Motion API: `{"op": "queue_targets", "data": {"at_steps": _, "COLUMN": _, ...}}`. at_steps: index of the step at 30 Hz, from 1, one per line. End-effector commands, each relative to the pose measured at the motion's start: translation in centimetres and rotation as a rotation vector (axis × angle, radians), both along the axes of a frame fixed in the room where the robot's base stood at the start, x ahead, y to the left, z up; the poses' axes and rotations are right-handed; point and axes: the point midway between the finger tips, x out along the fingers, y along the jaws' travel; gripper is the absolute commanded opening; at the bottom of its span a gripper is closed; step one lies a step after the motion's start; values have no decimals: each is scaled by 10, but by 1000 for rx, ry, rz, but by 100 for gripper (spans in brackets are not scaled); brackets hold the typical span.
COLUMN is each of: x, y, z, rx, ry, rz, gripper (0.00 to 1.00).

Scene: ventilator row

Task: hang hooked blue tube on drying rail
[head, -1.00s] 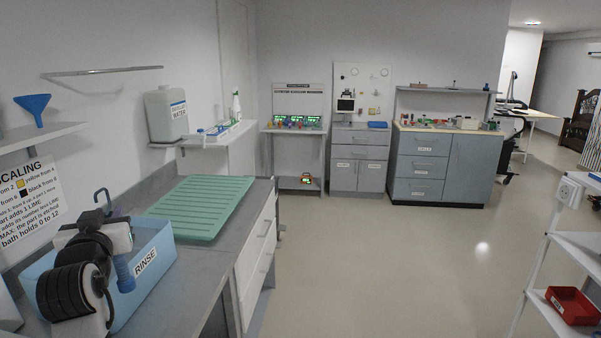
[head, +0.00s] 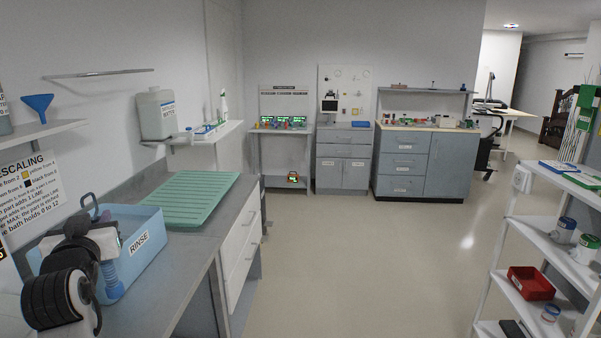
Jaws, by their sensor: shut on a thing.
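The hooked blue tube (head: 111,279) is a ribbed blue hose at the lower left of the head view, with a dark hook (head: 91,203) rising above my gripper. My gripper (head: 94,238) is shut on it, and the arm hides part of the tube. The tube hangs roughly upright in front of the blue RINSE tub (head: 152,262). The drying rail (head: 112,73) is a thin grey metal bar on the left wall, above and behind the gripper. The rail looks bare, and the tube is well apart from it.
A wall shelf with a blue funnel (head: 38,106) sits below the rail at left. A green ribbed drainer mat (head: 190,200) lies on the grey counter (head: 187,255). A white rack (head: 498,245) with a red bin (head: 531,283) stands at right. The floor between is clear.

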Motion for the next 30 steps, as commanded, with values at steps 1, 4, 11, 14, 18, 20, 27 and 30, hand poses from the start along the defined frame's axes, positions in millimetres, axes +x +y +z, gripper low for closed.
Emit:
{"op": "queue_targets", "data": {"at_steps": 1, "x": 0, "y": 0, "z": 0, "rx": 0, "ry": -1, "rz": 0, "gripper": 0}}
{"op": "queue_targets", "data": {"at_steps": 4, "x": 17, "y": -7, "z": -24, "rx": -4, "ry": 3, "rz": -16, "gripper": 0}}
{"op": "queue_targets", "data": {"at_steps": 11, "x": 54, "y": -25, "z": -82, "rx": -5, "ry": 4, "rz": -41, "gripper": 0}}
{"op": "queue_targets", "data": {"at_steps": 14, "x": 74, "y": -41, "z": -120, "rx": -7, "ry": 6, "rz": -56, "gripper": 0}}
{"op": "queue_targets", "data": {"at_steps": 18, "x": 103, "y": -72, "z": -188, "rx": -8, "ry": 9, "rz": -78, "gripper": 0}}
{"op": "queue_targets", "data": {"at_steps": 20, "x": 113, "y": -89, "z": -219, "rx": -7, "ry": 9, "rz": -87, "gripper": 0}}
{"op": "queue_targets", "data": {"at_steps": 27, "x": 133, "y": -163, "z": -341, "rx": -5, "ry": 10, "rz": -128, "gripper": 0}}
{"op": "queue_targets", "data": {"at_steps": 30, "x": 131, "y": -196, "z": -390, "rx": -3, "ry": 11, "rz": -149, "gripper": 0}}
